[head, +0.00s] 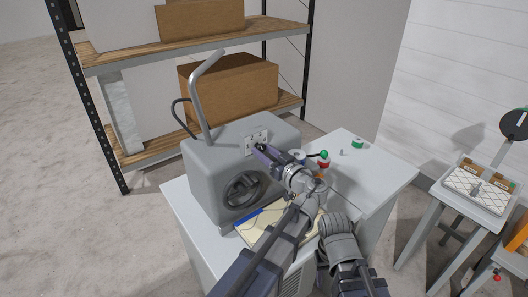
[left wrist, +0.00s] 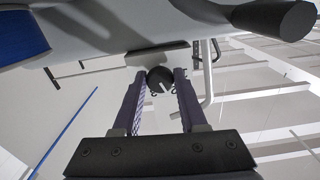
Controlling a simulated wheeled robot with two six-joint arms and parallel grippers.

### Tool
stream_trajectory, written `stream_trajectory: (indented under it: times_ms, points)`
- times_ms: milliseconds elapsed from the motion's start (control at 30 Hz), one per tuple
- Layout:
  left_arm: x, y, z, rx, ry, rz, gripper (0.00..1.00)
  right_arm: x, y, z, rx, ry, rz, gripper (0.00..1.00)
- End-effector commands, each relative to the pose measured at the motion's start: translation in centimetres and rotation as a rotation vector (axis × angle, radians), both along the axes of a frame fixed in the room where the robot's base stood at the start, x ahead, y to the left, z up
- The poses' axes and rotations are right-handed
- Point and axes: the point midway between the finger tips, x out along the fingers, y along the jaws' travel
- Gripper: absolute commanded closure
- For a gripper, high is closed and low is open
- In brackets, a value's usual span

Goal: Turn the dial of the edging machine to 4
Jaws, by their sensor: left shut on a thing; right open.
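The edging machine (head: 222,160) is a grey rounded housing on a white table, with a pale dial plate (head: 250,135) on its right upper face. My left gripper (head: 260,149) reaches that plate and covers most of the dial. In the left wrist view, the dial (left wrist: 158,76) is a round black knob with a white pointer line. The left gripper's two fingers (left wrist: 160,88) are shut on it, one at each side. The pointer slants toward the picture's lower right. The numbers are too small to read. My right arm shows at the bottom centre; its fingers are not visible.
Shelving with cardboard boxes (head: 229,84) stands behind. The table's right part is mostly clear.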

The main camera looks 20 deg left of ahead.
Motion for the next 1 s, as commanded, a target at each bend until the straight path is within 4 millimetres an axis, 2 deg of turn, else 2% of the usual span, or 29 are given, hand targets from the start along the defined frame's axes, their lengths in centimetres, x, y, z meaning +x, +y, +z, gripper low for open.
stream_trajectory:
  times_ms: [1000]
  points:
    - [-0.14,0.01,0.06,0.562,0.721,-0.002,1.00,0.01,0.00,0.08,0.000,0.000,0.000,0.50]
